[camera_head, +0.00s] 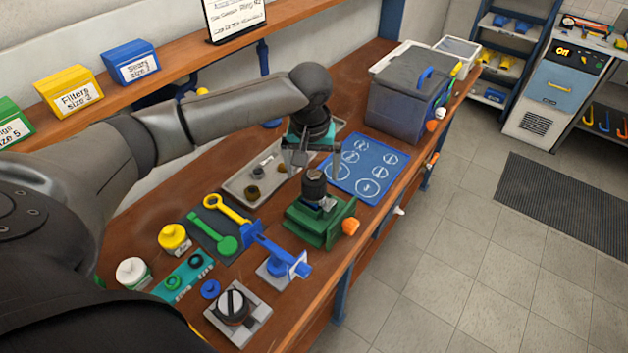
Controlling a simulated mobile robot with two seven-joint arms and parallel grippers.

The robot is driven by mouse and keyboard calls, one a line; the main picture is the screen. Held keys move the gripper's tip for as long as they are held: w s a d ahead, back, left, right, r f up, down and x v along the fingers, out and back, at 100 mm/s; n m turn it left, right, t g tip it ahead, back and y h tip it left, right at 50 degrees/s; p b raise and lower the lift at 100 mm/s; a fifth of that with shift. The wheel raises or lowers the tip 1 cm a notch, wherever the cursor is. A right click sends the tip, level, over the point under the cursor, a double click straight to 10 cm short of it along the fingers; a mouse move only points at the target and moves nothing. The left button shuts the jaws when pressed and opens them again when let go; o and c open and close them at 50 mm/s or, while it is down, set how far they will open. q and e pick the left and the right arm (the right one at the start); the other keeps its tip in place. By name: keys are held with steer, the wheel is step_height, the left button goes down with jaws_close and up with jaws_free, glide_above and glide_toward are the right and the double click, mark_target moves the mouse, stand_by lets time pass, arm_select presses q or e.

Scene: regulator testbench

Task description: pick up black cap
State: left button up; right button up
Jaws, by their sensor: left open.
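A black cap (314,181) sits on top of a small part held in the green vise (312,222) near the front edge of the bench. My left gripper (313,170) is just above the cap, pointing down. Its fingers are apart, and nothing shows between them. The fingertips are close to the cap's height, but I cannot tell whether they touch it. My right gripper is out of view.
A metal tray (236,188) with small parts lies behind the vise, and a blue mat (386,169) with white circles lies to its right. A blue stand (278,268) and a grey fixture (255,328) are nearer. A grey toolbox (398,108) stands further back.

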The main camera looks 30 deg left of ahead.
mark_target(314, 174)
arm_select(q)
steer(key=f, duration=0.2)
steer(key=w+f, duration=0.1)
steer(key=f, duration=0.2)
steer(key=shift+a, duration=0.15)
steer(key=shift+c, duration=0.2)
steer(key=shift+r, duration=0.1)
steer(key=c, duration=1.4)
